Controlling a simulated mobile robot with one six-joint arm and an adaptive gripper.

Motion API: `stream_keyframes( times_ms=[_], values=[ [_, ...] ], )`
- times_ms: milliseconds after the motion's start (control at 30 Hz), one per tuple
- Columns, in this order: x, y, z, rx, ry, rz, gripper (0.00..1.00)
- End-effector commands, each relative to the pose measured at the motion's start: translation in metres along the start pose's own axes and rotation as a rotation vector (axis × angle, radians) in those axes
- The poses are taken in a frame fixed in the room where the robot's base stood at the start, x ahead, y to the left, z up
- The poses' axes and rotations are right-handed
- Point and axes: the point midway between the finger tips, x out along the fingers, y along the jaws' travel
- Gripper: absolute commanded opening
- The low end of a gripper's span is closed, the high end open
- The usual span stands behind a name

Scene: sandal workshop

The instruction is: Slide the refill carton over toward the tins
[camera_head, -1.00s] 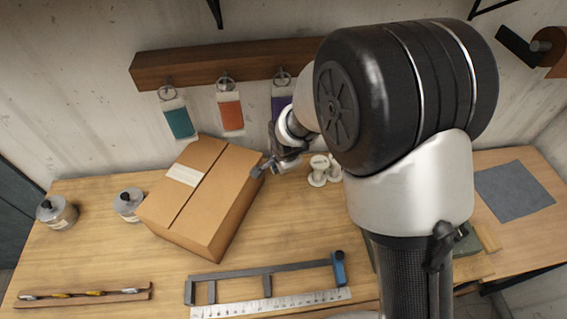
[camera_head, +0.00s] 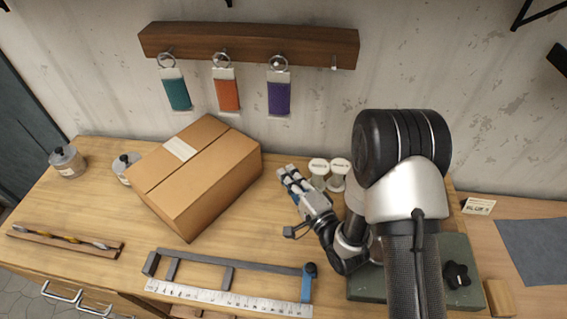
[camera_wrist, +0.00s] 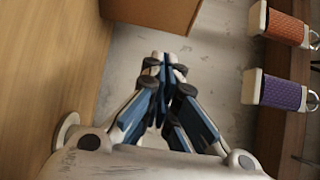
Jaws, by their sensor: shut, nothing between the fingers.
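The refill carton (camera_head: 215,180) is a closed brown box with a pale label, standing askew on the bench in the head view. Its edge also shows at the top of the wrist view (camera_wrist: 150,12). Two grey lidded tins stand to its left: one at the far left (camera_head: 68,163), and one (camera_head: 123,163) close by the carton and partly hidden behind its left corner. I cannot tell whether they touch. My gripper (camera_head: 287,175) is shut and empty, apart from the carton on its right side. Its closed fingers (camera_wrist: 166,62) point toward the carton in the wrist view.
Two white-topped spools (camera_head: 328,172) stand just behind my gripper. A rack (camera_head: 250,44) with teal, orange and purple tags hangs on the wall. A clamp (camera_head: 230,268), a ruler (camera_head: 230,298) and a wooden tool strip (camera_head: 65,241) lie in front. A green case (camera_head: 420,285) is at right.

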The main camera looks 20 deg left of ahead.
Motion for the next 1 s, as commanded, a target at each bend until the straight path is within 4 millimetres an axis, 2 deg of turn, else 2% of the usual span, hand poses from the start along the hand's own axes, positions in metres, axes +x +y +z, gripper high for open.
stream_keyframes(
  times_ms=[300,500,700,1000],
  values=[
    [0.055,0.0,0.001,-0.003,-0.002,-0.004,0.0],
    [0.084,0.0,0.0,-0.003,-0.001,-0.002,0.0],
    [0.095,-0.001,0.0,-0.001,0.001,0.0,0.0],
    [0.095,-0.001,0.0,-0.001,0.001,0.001,0.0]
  ],
)
